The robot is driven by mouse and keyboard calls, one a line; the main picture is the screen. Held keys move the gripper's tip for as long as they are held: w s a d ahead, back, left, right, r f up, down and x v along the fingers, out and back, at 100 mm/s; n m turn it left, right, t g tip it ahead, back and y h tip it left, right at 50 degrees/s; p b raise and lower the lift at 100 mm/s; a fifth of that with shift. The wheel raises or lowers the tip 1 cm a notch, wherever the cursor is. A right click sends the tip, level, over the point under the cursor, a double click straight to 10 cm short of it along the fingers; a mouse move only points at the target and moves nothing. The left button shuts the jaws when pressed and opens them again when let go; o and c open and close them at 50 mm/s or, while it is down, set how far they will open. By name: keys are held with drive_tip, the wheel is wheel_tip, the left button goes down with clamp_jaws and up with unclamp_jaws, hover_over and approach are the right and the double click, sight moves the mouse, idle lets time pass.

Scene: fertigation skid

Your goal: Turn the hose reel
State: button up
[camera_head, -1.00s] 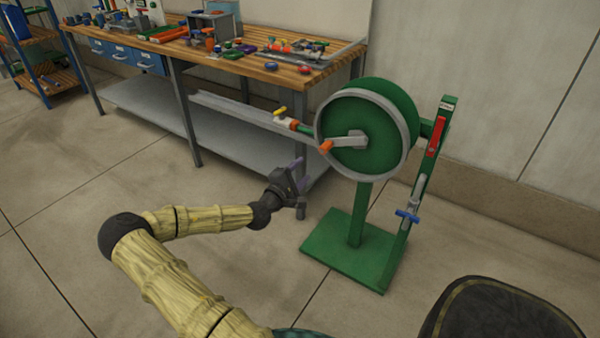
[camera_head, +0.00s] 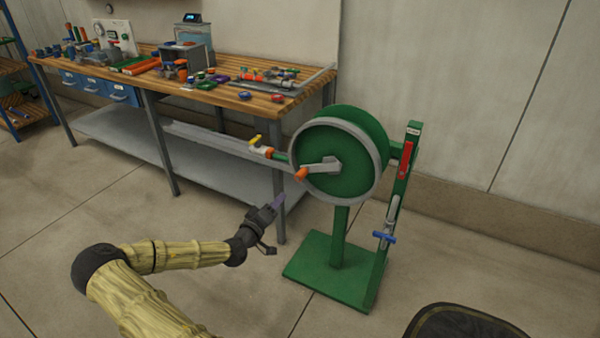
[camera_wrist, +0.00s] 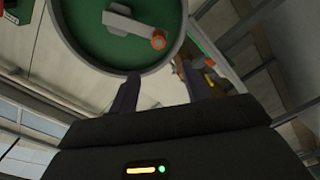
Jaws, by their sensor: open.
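The hose reel (camera_head: 340,160) is a green drum with a grey rim on a green stand. Its grey crank arm (camera_head: 322,164) ends in an orange knob (camera_head: 301,174) at the drum's left side. In the wrist view, the drum (camera_wrist: 90,30), crank arm (camera_wrist: 125,22) and orange knob (camera_wrist: 158,40) show beyond the fingers. My gripper (camera_head: 279,203) is below and left of the knob, apart from it. In the wrist view my gripper (camera_wrist: 162,88) has its two fingers spread with nothing between them.
A wooden-topped workbench (camera_head: 150,72) with tools and fittings stands behind and left. A hose end with a yellow-handled valve (camera_head: 258,146) sticks out left of the reel. A red lever (camera_head: 406,158) and a blue handle (camera_head: 384,237) are on the post at right.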

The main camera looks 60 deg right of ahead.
sight(298, 179)
drive_tip(key=m, duration=0.2)
drive_tip(key=m+p, duration=0.1)
drive_tip(key=m, duration=0.3)
drive_tip(key=shift+a+m, duration=0.3)
drive_tip(key=shift+a, duration=0.05)
drive_tip(key=shift+s+d, duration=0.1)
drive_tip(key=d, duration=1.7)
drive_tip(key=shift+s+d, duration=0.1)
drive_tip(key=shift+s, duration=0.15)
drive_tip(key=shift+c, duration=0.2)
clamp_jaws()
